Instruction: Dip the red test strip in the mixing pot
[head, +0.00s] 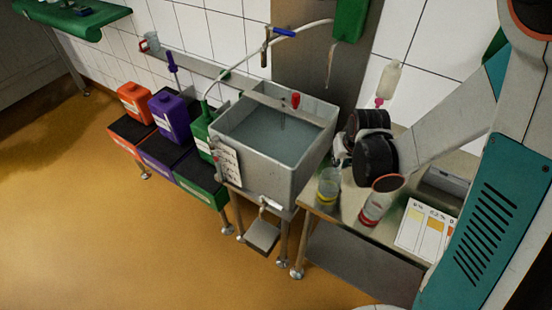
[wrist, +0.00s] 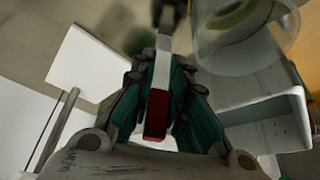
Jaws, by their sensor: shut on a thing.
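My gripper (wrist: 158,85) is shut on the red test strip (wrist: 156,115). The strip has a dark red end between the fingers and a pale end that sticks out past the fingertips. In the head view my wrist hides most of the gripper, and I cannot make out the strip there. A grey square tank (head: 228,160) of bluish liquid stands left of my wrist. No vessel is labelled clearly as the mixing pot, so I cannot tell if it is this one. A clear beaker (wrist: 240,40) with yellowish liquid is beside the strip in the wrist view.
A yellow-ringed beaker (head: 328,187) and a red-ringed beaker (head: 374,208) stand on the steel table. A colour chart (head: 427,232) lies to their right. A red-topped probe (head: 295,100) stands in the tank. Orange (head: 134,102) and purple (head: 172,116) canisters stand at left.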

